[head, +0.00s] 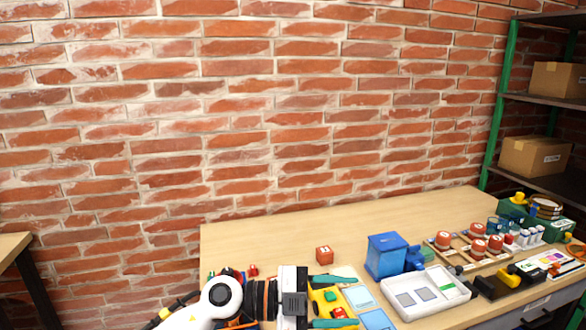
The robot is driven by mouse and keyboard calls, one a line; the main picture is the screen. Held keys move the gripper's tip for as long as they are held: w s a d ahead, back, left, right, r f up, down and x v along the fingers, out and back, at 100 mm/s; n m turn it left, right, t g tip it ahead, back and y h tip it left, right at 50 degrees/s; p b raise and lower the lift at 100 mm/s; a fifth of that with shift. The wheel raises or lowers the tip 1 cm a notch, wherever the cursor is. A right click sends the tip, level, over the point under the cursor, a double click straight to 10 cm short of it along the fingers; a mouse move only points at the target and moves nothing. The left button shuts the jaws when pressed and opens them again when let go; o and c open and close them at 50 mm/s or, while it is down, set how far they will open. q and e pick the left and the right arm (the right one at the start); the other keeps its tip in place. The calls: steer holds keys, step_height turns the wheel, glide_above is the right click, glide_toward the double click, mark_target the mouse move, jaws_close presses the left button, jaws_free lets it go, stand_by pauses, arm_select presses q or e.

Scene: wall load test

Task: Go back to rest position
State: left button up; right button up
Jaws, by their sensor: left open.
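My left arm comes in from the bottom left, white with black joints. My left gripper (354,301) is over the near left part of the wooden table (270,235). Its two teal fingers are spread well apart, one toward the wall and one toward the near edge. Yellow, green and red items (330,296) show between the fingers; I cannot tell how far below they are. Nothing appears clamped. My right gripper is not in view.
A red cube (324,255), a blue box (386,255) and a white tray (425,292) stand near the gripper. Red-topped items (478,246) and a green bin (520,214) are at right. Shelves hold cardboard boxes (535,156). The table's back left is clear before the brick wall.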

arm_select(q)
steer(key=w+a+n+t+y, duration=0.25)
steer(key=a+n+t, duration=0.35)
steer(key=n+t, duration=0.35)
steer(key=w+a+n+t+y, duration=0.1)
steer(key=a+n+t+y, duration=0.4)
steer(key=n+t, duration=0.45)
steer(key=s+a+f+n+g+y, duration=0.2)
steer(key=a+f+n+y, duration=0.25)
steer(key=a+f, duration=0.2)
steer(key=s+a+f+n+g+y, duration=0.2)
steer(key=s+a+f+n+y, duration=0.1)
steer(key=a+f+y, duration=0.3)
steer(key=s+a+f+g, duration=0.3)
steer(key=s+f+g, duration=0.35)
steer(key=s, duration=0.45)
steer(key=s+a+f+g, duration=0.2)
steer(key=s+f+g, duration=0.3)
steer(key=s+f, duration=0.5)
steer(key=s+f+g, duration=0.2)
steer(key=s+f, duration=0.1)
steer(key=f, duration=2.2)
steer(key=s+a+f, duration=0.2)
steer(key=s+f, duration=1.2)
steer(key=s, duration=0.2)
steer(key=shift+a+f+m+g+p, duration=0.4)
steer(key=shift+m+g, duration=0.05)
